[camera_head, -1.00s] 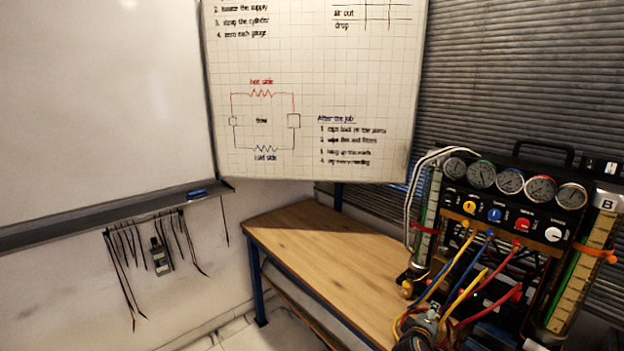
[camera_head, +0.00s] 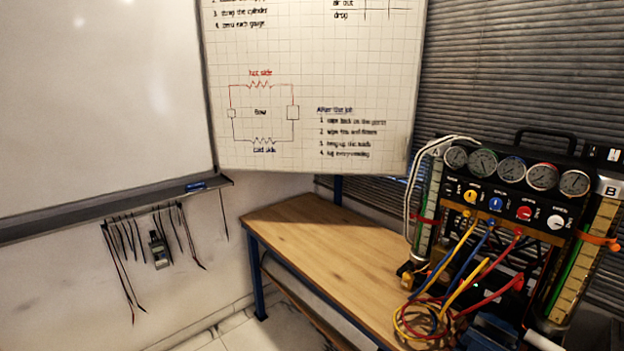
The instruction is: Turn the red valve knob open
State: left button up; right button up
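The red valve knob (camera_head: 524,213) is on the front of the black gauge rig (camera_head: 508,190), third from the left in a row of knobs. The yellow knob (camera_head: 471,196) and blue knob (camera_head: 495,203) sit to its left, and the white knob (camera_head: 555,222) to its right. A white mark shows on the red knob's face; I cannot tell its setting. Nothing touches the knob. I see neither of my grippers in this view.
Round gauges (camera_head: 512,170) line the rig's top. Yellow, blue and red hoses (camera_head: 462,255) hang in front and coil on the wooden bench (camera_head: 320,250). Glass tubes flank the rig. The bench's left part is clear. A whiteboard (camera_head: 100,90) stands behind at left.

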aim_at(523, 212)
jog(key=z, duration=1.3)
